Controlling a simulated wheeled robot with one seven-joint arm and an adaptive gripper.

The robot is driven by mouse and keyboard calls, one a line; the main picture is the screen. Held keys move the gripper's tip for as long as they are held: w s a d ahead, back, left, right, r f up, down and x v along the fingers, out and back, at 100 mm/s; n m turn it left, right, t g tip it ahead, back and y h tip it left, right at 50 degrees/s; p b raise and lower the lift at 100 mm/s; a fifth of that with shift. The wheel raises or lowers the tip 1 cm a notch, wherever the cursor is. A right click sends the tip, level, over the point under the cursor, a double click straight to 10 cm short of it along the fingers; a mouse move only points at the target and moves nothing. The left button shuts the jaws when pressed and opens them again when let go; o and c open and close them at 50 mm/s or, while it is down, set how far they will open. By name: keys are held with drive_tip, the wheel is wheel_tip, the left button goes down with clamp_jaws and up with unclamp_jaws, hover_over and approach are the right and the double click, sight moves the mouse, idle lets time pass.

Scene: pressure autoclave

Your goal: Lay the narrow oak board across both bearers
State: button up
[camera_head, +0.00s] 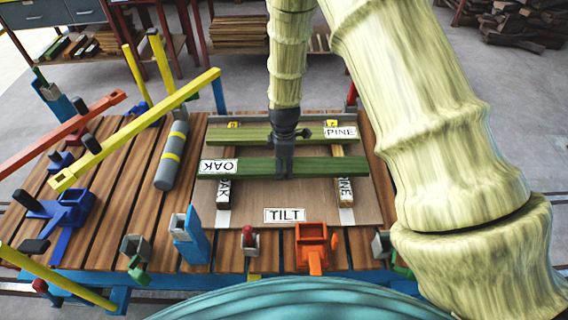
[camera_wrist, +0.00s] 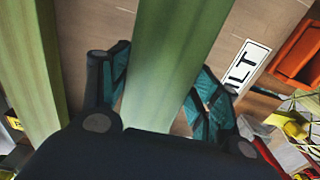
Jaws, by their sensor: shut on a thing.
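A green board labelled OAK (camera_head: 320,165) spans left to right over both bearers in the head view. My gripper (camera_head: 284,167) comes down on its middle and is shut on it. In the wrist view the board (camera_wrist: 178,50) runs between the two dark fingers. I cannot tell whether the held board touches the bearers or hangs just above. A second green board labelled PINE (camera_head: 240,135) lies behind it, roughly parallel, also crossing both bearers.
A brown panel (camera_head: 300,195) with a TILT label (camera_head: 285,215) lies under the bearers on a slatted table (camera_head: 125,190). An orange clamp (camera_head: 312,245) and other clamps line the front edge.

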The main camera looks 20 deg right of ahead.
sight(284, 165)
drive_tip(key=shift+f, duration=0.55)
idle(0.4)
drive_tip(key=o, duration=1.8)
wheel_tip(284, 165, up, 12)
drive_tip(key=shift+f, duration=0.1)
